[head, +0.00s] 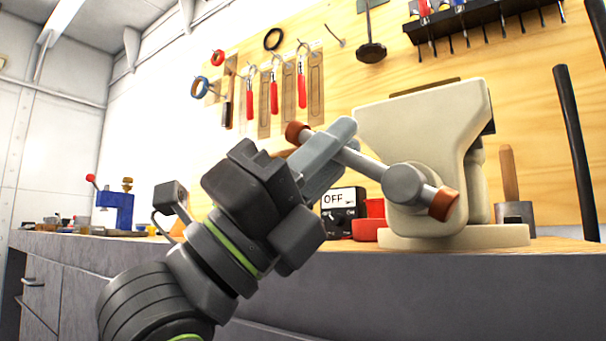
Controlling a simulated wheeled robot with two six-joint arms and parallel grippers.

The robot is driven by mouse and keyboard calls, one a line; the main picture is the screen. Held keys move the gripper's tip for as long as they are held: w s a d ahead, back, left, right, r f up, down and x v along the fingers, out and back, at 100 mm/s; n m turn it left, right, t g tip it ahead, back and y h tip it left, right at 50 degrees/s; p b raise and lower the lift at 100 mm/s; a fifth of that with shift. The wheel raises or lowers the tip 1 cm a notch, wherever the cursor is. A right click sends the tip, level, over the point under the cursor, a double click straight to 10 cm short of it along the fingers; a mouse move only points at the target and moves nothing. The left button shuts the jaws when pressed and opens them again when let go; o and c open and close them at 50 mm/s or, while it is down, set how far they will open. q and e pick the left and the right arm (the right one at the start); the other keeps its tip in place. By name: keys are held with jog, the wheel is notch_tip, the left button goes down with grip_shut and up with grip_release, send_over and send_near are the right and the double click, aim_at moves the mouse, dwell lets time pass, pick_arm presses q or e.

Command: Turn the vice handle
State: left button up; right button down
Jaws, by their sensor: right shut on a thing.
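The beige vice (425,135) stands on the bench at the right of the view. Its handle (368,166) is a grey bar through a round grey boss, with orange-brown end caps; it slants from upper left down to lower right. My right gripper (343,135) is shut on the handle near its upper left end. The fingers hide part of the bar there. My left gripper is not in view.
The bench (420,285) runs across the view. A black box marked OFF (343,200) and a red container (368,229) sit left of the vice. A blue tool (118,210) stands far left. Tools hang on the wooden wall panel (360,85) behind. A black post (575,150) rises at right.

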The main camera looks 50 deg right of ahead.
jog(key=shift+s+r+m+g+y, duration=0.2)
jog(key=shift+r+m+g+y, duration=0.1)
jog(key=shift+m+g+y, duration=0.45)
jog(key=shift+m, duration=0.35)
jog(key=c, duration=1.5)
grip_release()
jog(key=shift+s+a+r, duration=0.15)
jog(key=shift+a, duration=0.1)
jog(key=shift+c, duration=0.2)
jog(key=shift+d, duration=0.1)
